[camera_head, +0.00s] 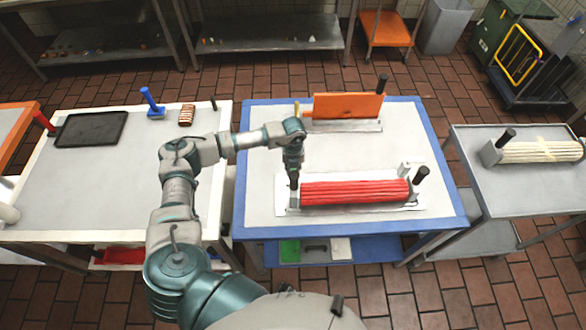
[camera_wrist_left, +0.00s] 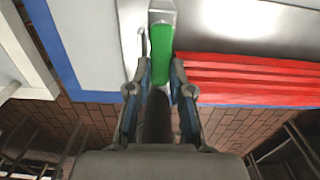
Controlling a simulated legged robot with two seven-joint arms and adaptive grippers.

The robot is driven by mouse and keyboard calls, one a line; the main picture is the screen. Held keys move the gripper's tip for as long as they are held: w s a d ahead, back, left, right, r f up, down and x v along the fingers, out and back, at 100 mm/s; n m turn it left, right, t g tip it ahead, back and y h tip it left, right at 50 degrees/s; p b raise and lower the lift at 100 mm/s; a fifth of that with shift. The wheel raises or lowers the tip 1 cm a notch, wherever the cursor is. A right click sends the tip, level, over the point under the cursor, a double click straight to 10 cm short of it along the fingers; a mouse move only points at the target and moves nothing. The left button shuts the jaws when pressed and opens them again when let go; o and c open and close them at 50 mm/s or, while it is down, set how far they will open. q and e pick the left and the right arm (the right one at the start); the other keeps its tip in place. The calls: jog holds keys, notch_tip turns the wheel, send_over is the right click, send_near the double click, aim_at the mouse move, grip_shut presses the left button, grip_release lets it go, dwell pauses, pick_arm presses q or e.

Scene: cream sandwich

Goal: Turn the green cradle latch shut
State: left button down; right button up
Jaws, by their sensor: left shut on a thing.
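The green cradle latch (camera_wrist_left: 161,56) shows in the left wrist view as an upright green bar on a pale metal fitting. My left gripper (camera_head: 293,184) is at the left end of the red ribbed block (camera_head: 355,191), which lies in a metal cradle on the blue-edged table. In the left wrist view my left gripper (camera_wrist_left: 160,72) has its fingers on both sides of the latch, shut on it. A dark shape lies between the fingers nearer the camera; I cannot tell what it is. In the head view the gripper hides the latch. My right gripper is not in view.
An orange block (camera_head: 347,105) in a second cradle stands behind, with a black handle (camera_head: 382,83). A black handle (camera_head: 422,174) rises at the red cradle's right end. A cream ribbed block (camera_head: 540,151) lies on the right table. A dark tray (camera_head: 91,129) lies on the left table.

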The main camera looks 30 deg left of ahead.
pick_arm(q)
jog(key=shift+w+r, duration=0.1)
jog(key=c, duration=1)
grip_release()
jog(key=shift+c, duration=0.2)
notch_tip(320, 180, up, 12)
jog(key=shift+a, duration=0.1)
